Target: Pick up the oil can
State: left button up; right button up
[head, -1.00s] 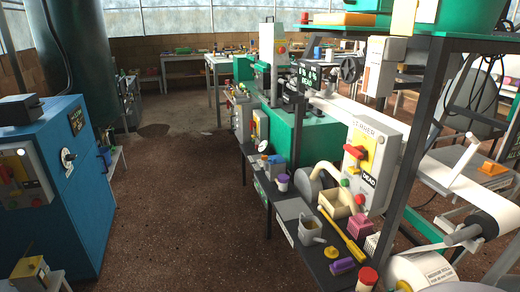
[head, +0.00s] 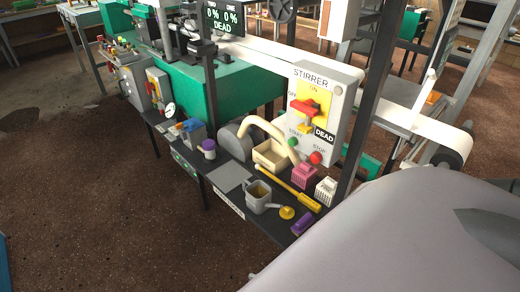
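I cannot single out the oil can for certain. A grey open vessel with a handle and dark yellowish inside (head: 258,198) stands upright on the dark low shelf (head: 273,228), at its near end. A small yellow round piece (head: 287,213) lies beside it. Further left on the same shelf is a small cup with a purple top (head: 208,149), and a blue and grey item (head: 191,131) stands behind that. Neither gripper is in view. A large smooth pale grey form, probably part of my arm, fills the lower right and touches none of these visibly.
A stirrer panel (head: 316,108) rises behind the shelf. A yellow rod (head: 290,187), beige bin (head: 271,156), pink basket (head: 304,174), white basket (head: 326,190) and purple block (head: 303,223) crowd the shelf. A dark post stands right of the panel. Brown floor (head: 130,215) is clear at left.

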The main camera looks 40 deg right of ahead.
aim_at(258, 194)
jog(key=i+j+z, duration=0.1)
jog(key=i+z, duration=0.25)
jog(key=i+j+z, duration=0.2)
jog(key=i+z, duration=0.15)
jog(key=i, duration=0.2)
jog(key=i+j+z, duration=0.5)
jog(key=z, duration=0.25)
jog(key=i+j+z, duration=0.45)
jog(key=j+z, duration=0.3)
jog(key=j, duration=0.15)
jog(key=i+j+z, duration=0.1)
jog(key=j+z, duration=0.25)
jog(key=j, duration=0.1)
